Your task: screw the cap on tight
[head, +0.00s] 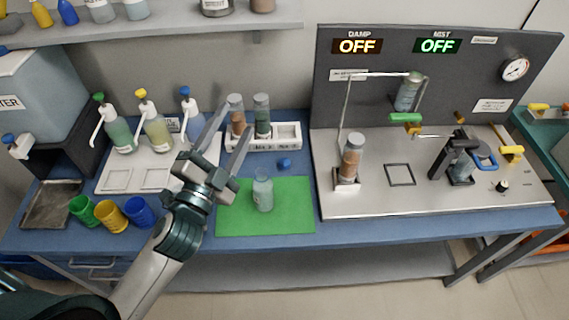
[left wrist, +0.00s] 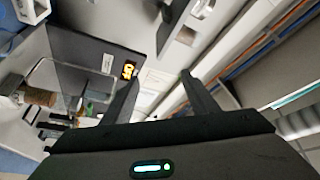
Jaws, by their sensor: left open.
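A bottle (head: 263,194) with pale green contents stands upright on the green mat (head: 298,215). Its clear neck shows no cap on it. A small blue cap (head: 284,163) lies on the blue table just behind the mat, right of and behind the bottle. My left gripper (head: 240,117) is open and empty, raised in front of the rack and to the left of the bottle and cap. Its spread fingers also show in the left wrist view (left wrist: 158,88), with nothing between them. My right gripper is in neither view.
A white rack (head: 288,134) holds two capped vials (head: 237,116) behind the mat. Pump bottles (head: 118,132) and coloured cups (head: 111,214) stand left. A machine with a metal base (head: 425,197) and upright panel (head: 400,60) fills the right. The mat's right part is clear.

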